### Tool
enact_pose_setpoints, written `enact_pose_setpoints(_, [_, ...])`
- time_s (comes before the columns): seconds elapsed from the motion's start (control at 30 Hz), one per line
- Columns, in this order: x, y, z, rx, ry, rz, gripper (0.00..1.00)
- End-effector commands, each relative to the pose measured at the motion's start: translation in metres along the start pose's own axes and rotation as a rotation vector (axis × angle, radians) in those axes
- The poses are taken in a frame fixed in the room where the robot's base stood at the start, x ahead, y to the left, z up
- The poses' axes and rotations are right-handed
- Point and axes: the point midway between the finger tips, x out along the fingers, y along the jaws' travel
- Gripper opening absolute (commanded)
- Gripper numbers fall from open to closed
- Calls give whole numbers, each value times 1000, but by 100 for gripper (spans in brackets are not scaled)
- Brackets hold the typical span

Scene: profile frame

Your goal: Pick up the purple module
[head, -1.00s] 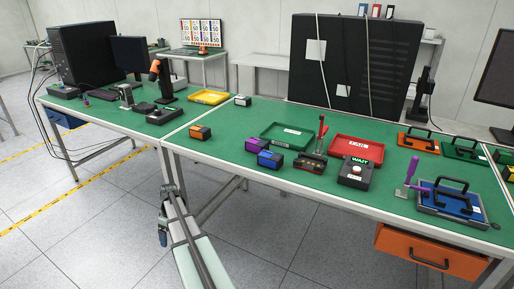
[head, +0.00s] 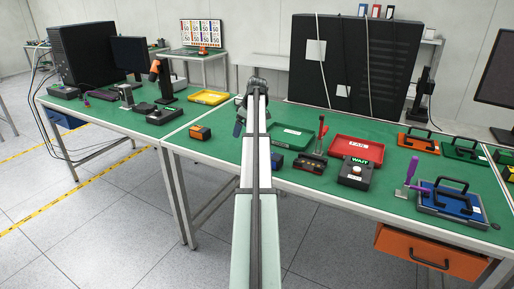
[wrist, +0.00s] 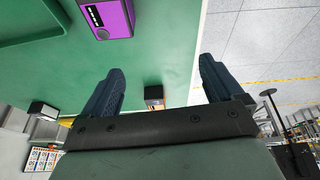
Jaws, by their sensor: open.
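The purple module (wrist: 115,18) lies on the green bench top near the top left edge of the wrist view. In the head view my gripper (head: 241,120) is above the bench, left of the green tray.
An orange module (head: 200,132) sits left of my arm and shows in the wrist view (wrist: 153,96). Right of my arm are a blue module (head: 276,160), green tray (head: 291,136), red tray (head: 362,148) and a box marked WAIT (head: 357,173). The bench around the orange module is clear.

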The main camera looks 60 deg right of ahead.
Motion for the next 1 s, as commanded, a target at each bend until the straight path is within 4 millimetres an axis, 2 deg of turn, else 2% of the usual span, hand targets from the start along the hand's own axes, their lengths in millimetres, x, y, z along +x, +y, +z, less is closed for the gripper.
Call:
enact_pose_setpoints(0.03, [-13,18,16,27,7,6,94])
enact_pose_setpoints(0.2, [-36,49,54,93,29,13,94])
enact_pose_setpoints(0.3, [-42,57,66,115,35,14,94])
enact_pose_setpoints(0.43, [-43,61,72,126,39,14,94])
enact_pose_setpoints(0.63, [-25,61,72,126,38,12,94])
enact_pose_setpoints(1.0, [34,62,70,126,38,13,94])
